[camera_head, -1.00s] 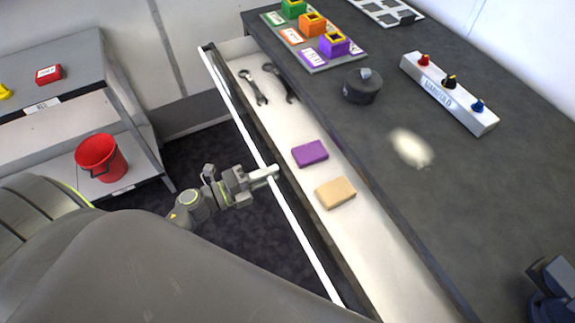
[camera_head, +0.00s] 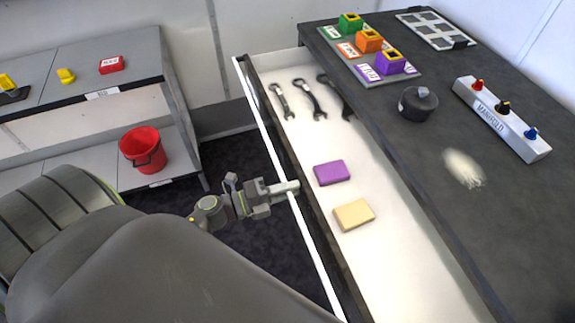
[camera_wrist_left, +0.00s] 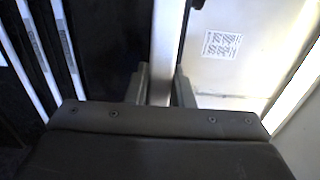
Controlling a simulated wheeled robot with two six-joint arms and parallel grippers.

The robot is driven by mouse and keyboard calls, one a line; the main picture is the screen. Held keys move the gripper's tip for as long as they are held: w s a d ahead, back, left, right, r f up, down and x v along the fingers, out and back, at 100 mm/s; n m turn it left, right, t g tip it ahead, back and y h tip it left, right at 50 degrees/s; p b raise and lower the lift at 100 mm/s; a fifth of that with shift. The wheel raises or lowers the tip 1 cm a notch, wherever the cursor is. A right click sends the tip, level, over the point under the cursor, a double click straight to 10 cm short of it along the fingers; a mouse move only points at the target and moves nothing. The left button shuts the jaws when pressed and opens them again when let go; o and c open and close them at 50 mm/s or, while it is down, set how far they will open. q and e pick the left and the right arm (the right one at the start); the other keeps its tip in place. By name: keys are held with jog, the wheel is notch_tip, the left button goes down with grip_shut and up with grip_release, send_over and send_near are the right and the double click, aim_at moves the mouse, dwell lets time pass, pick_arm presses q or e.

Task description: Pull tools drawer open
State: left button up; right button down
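The tools drawer (camera_head: 405,268) stands well out from under the dark worktop, and its white inside shows. A long white handle bar (camera_head: 262,130) runs along its front. My left gripper (camera_head: 290,188) is at the bar, roughly midway along the visible length. In the left wrist view, its two fingers (camera_wrist_left: 160,88) sit on either side of the bar (camera_wrist_left: 163,45), closed around it. Inside the drawer lie several wrenches (camera_head: 308,98), a purple block (camera_head: 332,173) and a tan block (camera_head: 353,214). My right gripper is not in view.
The worktop (camera_head: 420,150) carries coloured blocks on a board (camera_head: 395,78), a black lidded pot (camera_head: 418,104) and a manifold box (camera_head: 500,118). A shelf unit with a red bucket (camera_head: 143,150) stands at left. Dark floor lies between it and the drawer.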

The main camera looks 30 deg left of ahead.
pick_arm(q)
jog(key=o, duration=0.4)
jog(key=b+v, duration=0.4)
jog(key=v, duration=1.3)
jog(key=shift+s+a+f, duration=0.1)
jog(key=shift+s+a, duration=0.05)
